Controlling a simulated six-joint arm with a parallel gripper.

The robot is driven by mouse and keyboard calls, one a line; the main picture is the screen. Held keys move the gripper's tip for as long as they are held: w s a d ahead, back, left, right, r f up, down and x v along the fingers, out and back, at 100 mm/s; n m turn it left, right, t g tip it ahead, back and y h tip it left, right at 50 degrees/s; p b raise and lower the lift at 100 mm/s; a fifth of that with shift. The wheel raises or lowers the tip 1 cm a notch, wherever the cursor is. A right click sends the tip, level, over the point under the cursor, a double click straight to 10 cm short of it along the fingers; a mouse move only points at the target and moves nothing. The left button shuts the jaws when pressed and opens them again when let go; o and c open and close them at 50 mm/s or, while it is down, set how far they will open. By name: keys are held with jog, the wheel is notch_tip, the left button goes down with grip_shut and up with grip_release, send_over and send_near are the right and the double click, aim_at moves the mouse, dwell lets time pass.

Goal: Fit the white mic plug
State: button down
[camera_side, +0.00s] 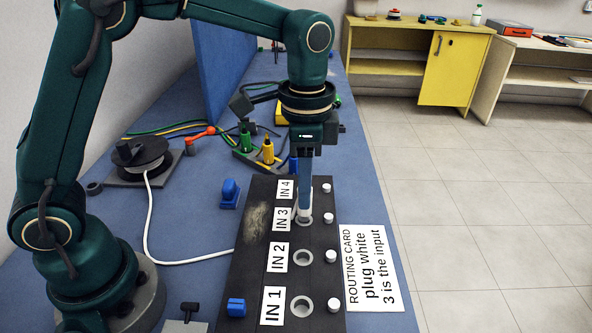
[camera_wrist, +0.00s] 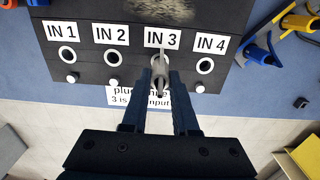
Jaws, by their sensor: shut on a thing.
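My gripper (camera_side: 305,190) is shut on the white mic plug (camera_side: 303,212) and holds it upright over the IN 3 socket (camera_side: 306,221) of the dark panel (camera_side: 258,225). In the wrist view my fingertips (camera_wrist: 161,78) close around the pale plug (camera_wrist: 159,66), just below the IN 3 label (camera_wrist: 161,38). The plug and fingers cover most of that socket. The plug's lower end meets the socket ring, but I cannot tell how deep it sits. The IN 1 (camera_side: 302,307), IN 2 (camera_side: 303,258) and IN 4 (camera_wrist: 205,65) sockets look empty.
A routing card (camera_side: 370,267) right of the panel reads "plug white, 3 is the input". A white cable (camera_side: 149,225) runs from a reel (camera_side: 140,155) to the panel's left edge. Green and yellow plugs (camera_side: 268,150) stand in a rack behind. Blue clips (camera_side: 229,192) flank the panel.

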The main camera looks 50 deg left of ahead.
jog(key=shift+f, duration=0.85)
jog(key=c, duration=0.6)
grip_release()
jog(key=shift+r, duration=0.15)
